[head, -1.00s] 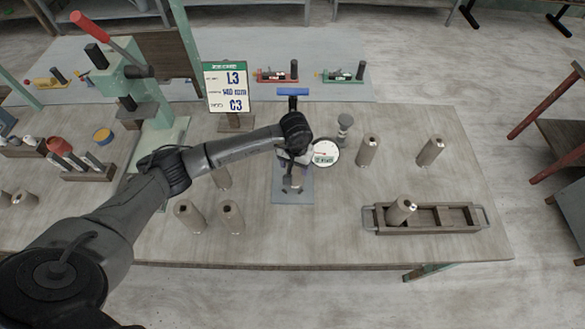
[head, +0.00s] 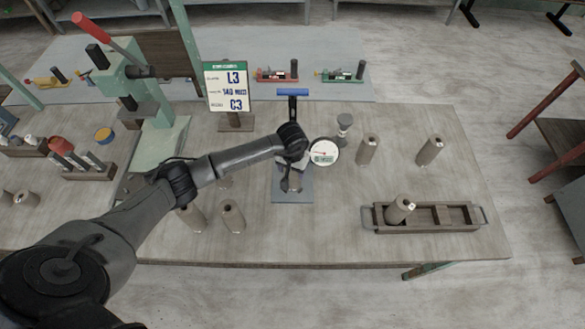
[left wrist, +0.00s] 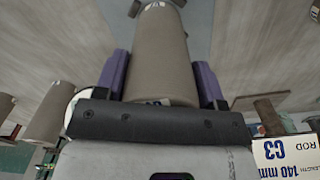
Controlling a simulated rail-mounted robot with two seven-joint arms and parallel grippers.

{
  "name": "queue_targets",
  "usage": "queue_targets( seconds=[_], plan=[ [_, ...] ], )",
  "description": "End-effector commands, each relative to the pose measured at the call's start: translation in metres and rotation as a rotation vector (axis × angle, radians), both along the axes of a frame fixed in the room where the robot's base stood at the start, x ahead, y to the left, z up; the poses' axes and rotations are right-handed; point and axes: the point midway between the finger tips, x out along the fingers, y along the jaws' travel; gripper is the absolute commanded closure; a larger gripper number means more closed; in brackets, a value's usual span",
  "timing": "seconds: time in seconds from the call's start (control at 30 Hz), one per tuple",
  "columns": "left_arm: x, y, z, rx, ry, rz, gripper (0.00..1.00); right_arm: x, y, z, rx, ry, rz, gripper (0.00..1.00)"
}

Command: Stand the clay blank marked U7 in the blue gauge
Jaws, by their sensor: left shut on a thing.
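My left gripper (head: 292,160) is over the base plate of the blue-topped gauge (head: 293,92), in front of its upright. In the left wrist view the gripper (left wrist: 163,80) has its purple pads shut on a grey-brown clay blank (left wrist: 158,55). My right gripper is not in view.
A round white dial (head: 323,152) stands right beside the gripper. Clay blanks stand at right (head: 367,151) (head: 429,151) and front left (head: 232,216). A wooden tray (head: 440,218) holds one tilted blank (head: 400,208). A sign (head: 226,87) reads L3, 140 mm, C3. A green press (head: 150,100) stands left.

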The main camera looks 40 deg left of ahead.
Motion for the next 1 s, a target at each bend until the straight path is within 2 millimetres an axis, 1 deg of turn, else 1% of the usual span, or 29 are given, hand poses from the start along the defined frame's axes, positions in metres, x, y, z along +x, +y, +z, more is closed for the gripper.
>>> queue_targets(
  seconds=[0.13,0.17,0.4,0.43,0.67,0.77,0.8,0.87,1.0],
  plan=[
    [0.001,0.000,-0.003,0.000,-0.003,0.000,0.80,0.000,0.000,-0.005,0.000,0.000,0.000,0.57],
    [0.000,0.000,-0.004,0.000,-0.001,0.000,0.36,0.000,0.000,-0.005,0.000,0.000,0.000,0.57],
    [0.000,0.000,-0.003,0.000,0.000,0.000,0.13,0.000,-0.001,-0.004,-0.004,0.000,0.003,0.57],
    [0.000,0.000,-0.003,0.000,0.000,0.000,0.11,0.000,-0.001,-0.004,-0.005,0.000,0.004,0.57],
    [0.000,0.000,-0.002,0.000,0.000,0.000,0.11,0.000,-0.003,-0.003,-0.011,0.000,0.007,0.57],
    [0.000,0.000,0.003,0.000,0.001,0.000,0.11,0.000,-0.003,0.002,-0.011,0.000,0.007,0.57],
    [0.001,0.000,0.005,0.001,-0.002,0.000,0.11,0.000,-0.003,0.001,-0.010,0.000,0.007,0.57],
    [0.001,0.001,0.013,0.003,-0.004,-0.001,0.11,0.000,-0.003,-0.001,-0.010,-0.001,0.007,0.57],
    [0.002,0.001,0.039,0.002,-0.006,-0.001,0.11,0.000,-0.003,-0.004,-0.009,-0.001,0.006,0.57]
  ],
)
